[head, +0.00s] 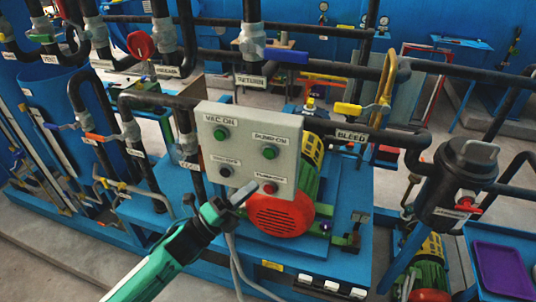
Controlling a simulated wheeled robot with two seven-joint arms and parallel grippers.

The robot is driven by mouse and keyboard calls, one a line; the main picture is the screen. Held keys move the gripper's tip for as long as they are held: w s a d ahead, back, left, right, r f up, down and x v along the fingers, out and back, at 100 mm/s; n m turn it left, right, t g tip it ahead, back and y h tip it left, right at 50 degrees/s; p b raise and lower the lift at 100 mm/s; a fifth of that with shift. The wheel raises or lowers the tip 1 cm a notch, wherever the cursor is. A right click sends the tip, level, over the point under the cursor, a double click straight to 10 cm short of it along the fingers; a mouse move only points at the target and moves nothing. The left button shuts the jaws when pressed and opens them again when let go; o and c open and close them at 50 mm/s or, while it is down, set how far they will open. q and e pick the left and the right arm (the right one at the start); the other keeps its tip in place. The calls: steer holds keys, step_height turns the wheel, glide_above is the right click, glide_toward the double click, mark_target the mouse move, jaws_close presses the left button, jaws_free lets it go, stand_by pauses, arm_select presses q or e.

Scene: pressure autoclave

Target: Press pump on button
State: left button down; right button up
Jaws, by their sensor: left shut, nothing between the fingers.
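A pale grey control box (247,173) stands upright in the middle of the head view. The pump on button (270,152) is the green one at its upper right, under a label. Another green button (221,133), labelled VAC ON, is at the upper left. A dark button (226,171) is at the lower left, and a red button (270,188) is at the lower right. My left gripper (249,188) is shut and empty, in front of the box's lower part, left of the red button and below the pump on button. I cannot tell whether it touches the box. My right gripper is not in view.
A red and yellow-green motor (281,215) sits behind and below the box on a blue base. Dark pipes with valves run behind and left. A yellow handle (348,109) is to the right of the box. A black canister (456,180) and purple tray (502,270) are farther right.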

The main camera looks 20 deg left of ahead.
mark_target(269, 154)
arm_select(q)
steer(key=w, duration=0.8)
steer(key=shift+w+d+b, duration=0.15)
steer(key=shift+w+b, duration=0.25)
steer(key=shift+b, duration=0.05)
stand_by(1.2)
steer(key=shift+w, duration=0.15)
stand_by(0.4)
steer(key=shift+w, duration=0.3)
